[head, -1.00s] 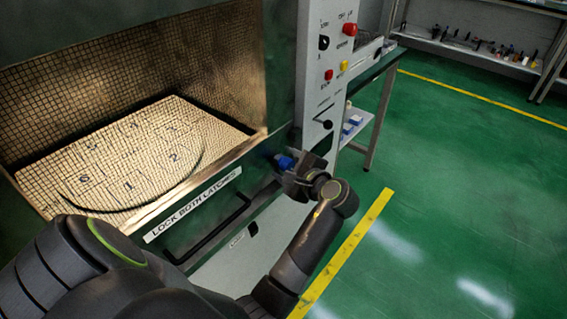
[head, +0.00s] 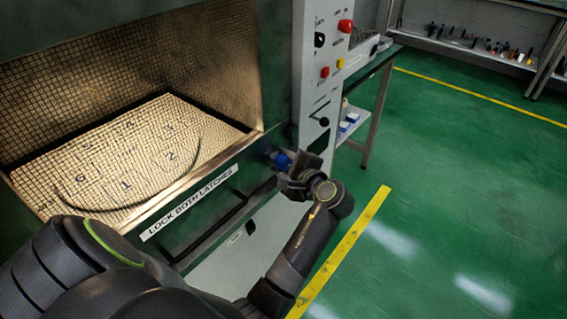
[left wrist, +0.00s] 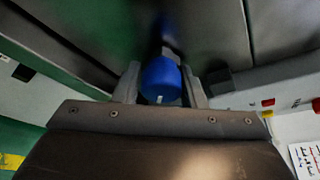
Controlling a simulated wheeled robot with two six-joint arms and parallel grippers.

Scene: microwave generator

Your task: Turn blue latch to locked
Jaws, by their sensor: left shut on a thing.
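The blue latch (head: 281,160) is a round blue knob at the right end of the chamber's front ledge, by the white control column. In the left wrist view the blue knob (left wrist: 160,79) sits between the two fingers. My left gripper (head: 290,172) is shut on the knob, its arm reaching up from below. In the left wrist view the left gripper (left wrist: 161,92) has a finger on each side of the knob. The latch's base is mostly hidden. My right gripper is not in view.
A label reading "LOCK BOTH LATCHES" (head: 190,203) runs along the ledge, with a dark handle bar (head: 215,235) below it. The control column (head: 318,75) carries red and yellow buttons. Green floor (head: 450,190) at right is open.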

